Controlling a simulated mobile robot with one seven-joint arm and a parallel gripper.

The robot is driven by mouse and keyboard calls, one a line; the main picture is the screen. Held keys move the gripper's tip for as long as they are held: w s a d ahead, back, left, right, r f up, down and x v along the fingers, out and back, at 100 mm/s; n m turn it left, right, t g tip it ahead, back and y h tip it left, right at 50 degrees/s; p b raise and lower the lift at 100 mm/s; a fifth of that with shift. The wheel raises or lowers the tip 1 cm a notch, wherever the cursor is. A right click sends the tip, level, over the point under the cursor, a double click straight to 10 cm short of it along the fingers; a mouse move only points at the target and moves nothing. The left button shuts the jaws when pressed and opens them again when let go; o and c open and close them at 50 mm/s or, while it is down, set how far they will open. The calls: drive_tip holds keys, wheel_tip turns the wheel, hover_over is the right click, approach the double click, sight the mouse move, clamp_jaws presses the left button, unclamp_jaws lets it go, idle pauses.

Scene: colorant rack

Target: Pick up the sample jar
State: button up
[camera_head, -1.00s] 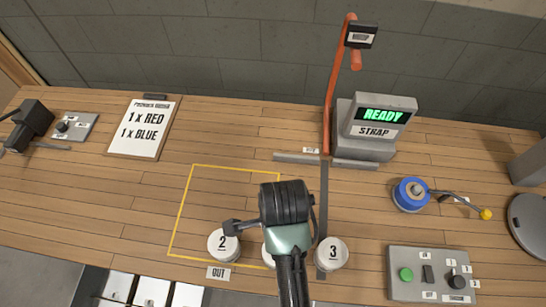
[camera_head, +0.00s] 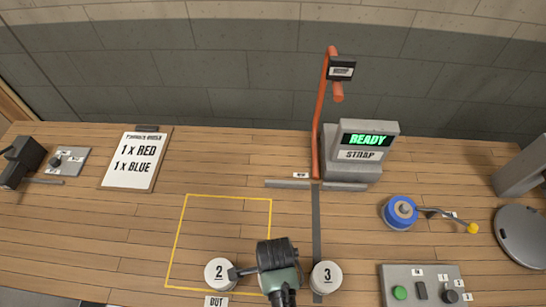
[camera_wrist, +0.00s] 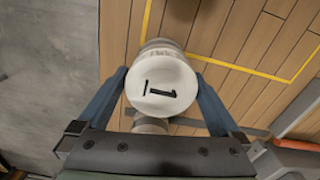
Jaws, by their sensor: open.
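Three white-lidded jars stand in a row in the head view. Jar 2 (camera_head: 220,273) is on the left and jar 3 (camera_head: 326,277) on the right. The middle jar is mostly hidden behind my wrist. In the wrist view, a jar with a white lid marked 1 (camera_wrist: 160,88) sits between the two blue fingers of my gripper (camera_wrist: 161,75). The fingers are open, one on each side of the lid; I cannot tell whether either touches it. Parts of other jars show above and below it. No label reads "sample".
A yellow outline (camera_head: 232,196) marks the table left of centre. An order board (camera_head: 137,160) lies at the back left. The strap machine (camera_head: 362,150) with a red arm stands behind. A blue reel (camera_head: 400,211) and a button panel (camera_head: 424,291) are on the right.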

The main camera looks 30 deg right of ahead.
drive_tip(key=shift+f, duration=1)
drive_tip(key=c, duration=1.3)
drive_tip(key=shift+r, duration=0.1)
